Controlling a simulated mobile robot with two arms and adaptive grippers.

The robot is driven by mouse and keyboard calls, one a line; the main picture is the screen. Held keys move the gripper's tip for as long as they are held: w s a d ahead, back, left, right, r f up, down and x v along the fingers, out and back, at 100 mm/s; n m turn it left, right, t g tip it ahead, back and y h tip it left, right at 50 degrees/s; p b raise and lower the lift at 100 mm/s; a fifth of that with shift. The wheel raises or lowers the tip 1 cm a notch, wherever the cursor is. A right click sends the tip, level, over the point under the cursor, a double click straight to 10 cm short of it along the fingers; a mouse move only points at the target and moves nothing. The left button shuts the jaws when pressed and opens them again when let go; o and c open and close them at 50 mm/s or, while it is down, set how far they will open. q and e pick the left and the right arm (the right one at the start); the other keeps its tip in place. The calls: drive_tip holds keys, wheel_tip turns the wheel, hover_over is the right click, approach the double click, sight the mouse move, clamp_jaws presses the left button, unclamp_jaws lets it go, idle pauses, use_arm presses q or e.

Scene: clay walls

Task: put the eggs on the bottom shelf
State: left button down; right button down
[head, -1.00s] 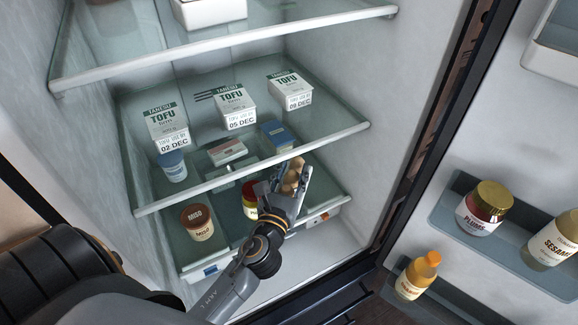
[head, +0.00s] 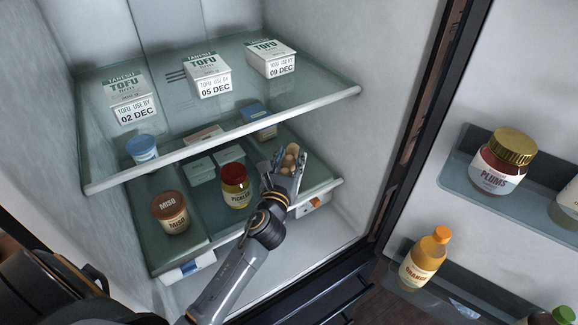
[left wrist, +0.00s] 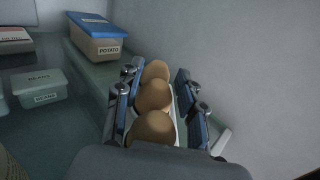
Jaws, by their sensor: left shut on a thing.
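My left gripper (head: 287,170) is shut on the eggs (head: 291,158), at the right part of the bottom shelf (head: 209,222) of the fridge. In the left wrist view several brown eggs (left wrist: 154,95) stand in a row in a narrow white holder between the two fingers (left wrist: 160,108). The shelf's right side and the fridge wall are close by. I cannot tell whether the holder touches the shelf. My right gripper is not in view.
The bottom shelf also holds miso (head: 170,213), a pickle jar (head: 235,187), a bean box (left wrist: 39,88) and a blue-lidded potato box (left wrist: 97,40). Tofu packs (head: 208,75) stand on the glass shelf (head: 165,105) above. The open door (head: 415,200) with jars is at the right.

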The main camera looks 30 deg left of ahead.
use_arm(q)
drive_tip(key=shift+f, duration=0.1)
drive_tip(key=c, duration=1.2)
unclamp_jaws()
drive_tip(key=shift+f, duration=0.1)
drive_tip(key=o, duration=0.4)
drive_tip(key=b+v, duration=0.1)
drive_tip(key=v, duration=1)
drive_tip(key=shift+s, duration=0.6)
